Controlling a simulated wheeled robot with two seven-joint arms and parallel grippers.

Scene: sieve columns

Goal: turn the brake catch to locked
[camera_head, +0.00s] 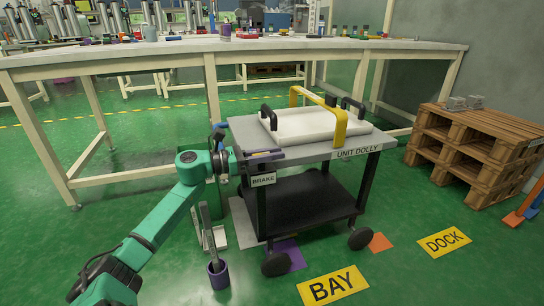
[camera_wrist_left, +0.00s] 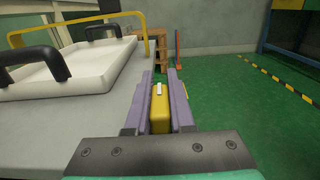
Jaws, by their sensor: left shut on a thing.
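The unit dolly (camera_head: 335,152) stands in front of the long bench, with a BRAKE label (camera_head: 262,180) on its near left side. My left gripper (camera_head: 264,156) is at the dolly's top edge, just above that label. In the left wrist view, the left gripper's purple fingers (camera_wrist_left: 160,108) are shut on a yellow piece with a white mark, which I take to be the brake catch (camera_wrist_left: 159,112). In the head view the catch is hidden by the gripper, and its setting cannot be told. My right gripper is not in view.
A white tray (camera_head: 318,128) with black handles sits on the dolly, under a yellow bar (camera_head: 341,124). A wooden pallet stack (camera_head: 470,150) stands at right. BAY (camera_head: 333,286) and DOCK (camera_head: 445,242) signs mark the floor.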

